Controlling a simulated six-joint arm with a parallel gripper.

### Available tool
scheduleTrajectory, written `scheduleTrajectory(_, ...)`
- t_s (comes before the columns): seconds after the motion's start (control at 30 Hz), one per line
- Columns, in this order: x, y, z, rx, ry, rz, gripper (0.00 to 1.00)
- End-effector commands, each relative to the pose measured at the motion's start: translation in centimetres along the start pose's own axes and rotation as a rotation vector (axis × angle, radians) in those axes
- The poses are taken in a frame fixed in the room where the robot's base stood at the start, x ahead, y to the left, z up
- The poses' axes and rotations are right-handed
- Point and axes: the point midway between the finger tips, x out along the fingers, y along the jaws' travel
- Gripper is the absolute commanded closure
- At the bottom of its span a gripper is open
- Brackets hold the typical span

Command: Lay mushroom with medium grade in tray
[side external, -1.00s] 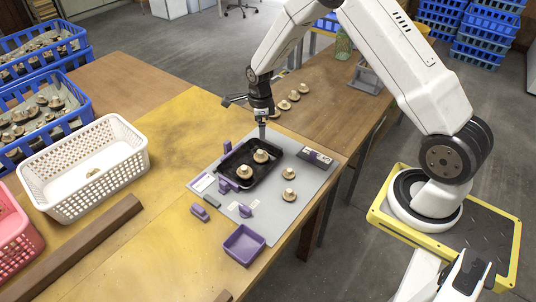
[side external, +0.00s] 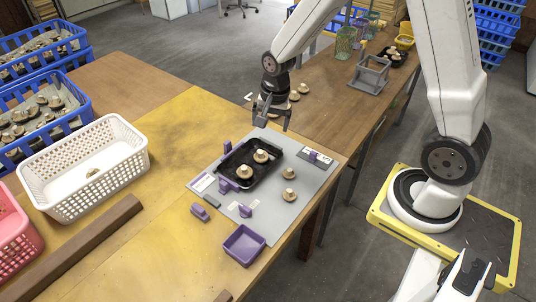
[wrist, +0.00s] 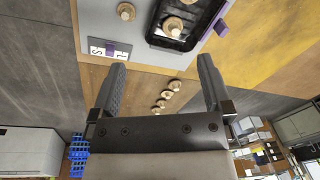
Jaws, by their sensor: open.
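My gripper (side external: 272,124) is open and empty, raised above the far end of the grey mat. Its two fingers show wide apart in the wrist view (wrist: 162,62). The black tray (side external: 240,157) lies on the mat and holds two pale brown mushrooms, one nearer (side external: 245,172) and one farther (side external: 261,156). Two more mushrooms, one (side external: 289,174) and another (side external: 289,195), sit on the mat right of the tray. Several mushrooms (side external: 303,88) stand in a row on the brown table beyond the mat, partly hidden by my gripper; the row also shows in the wrist view (wrist: 166,95).
Purple holders with white label cards (side external: 318,157) stand around the tray on the mat. A purple bin (side external: 244,245) sits at the near mat edge. A white basket (side external: 130,165) and blue crates (side external: 75,110) are at left. A grey stand (side external: 370,76) is on the far table.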

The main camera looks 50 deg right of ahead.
Motion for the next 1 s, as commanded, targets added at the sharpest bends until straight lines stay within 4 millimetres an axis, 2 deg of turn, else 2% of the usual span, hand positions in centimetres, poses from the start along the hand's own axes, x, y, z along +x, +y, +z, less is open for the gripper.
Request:
scheduleTrajectory(0.3, -3.1, 3.2, 4.2, -0.534, 0.035, -0.043, 0.0)
scheduleTrajectory(0.6, -4.7, 6.3, 7.3, -0.961, 0.077, -0.066, 0.0)
scheduleTrajectory(0.8, -4.9, 7.1, 8.1, -1.077, 0.089, -0.069, 0.0)
scheduleTrajectory(1.0, -4.9, 7.2, 8.1, -1.088, 0.09, -0.069, 0.0)
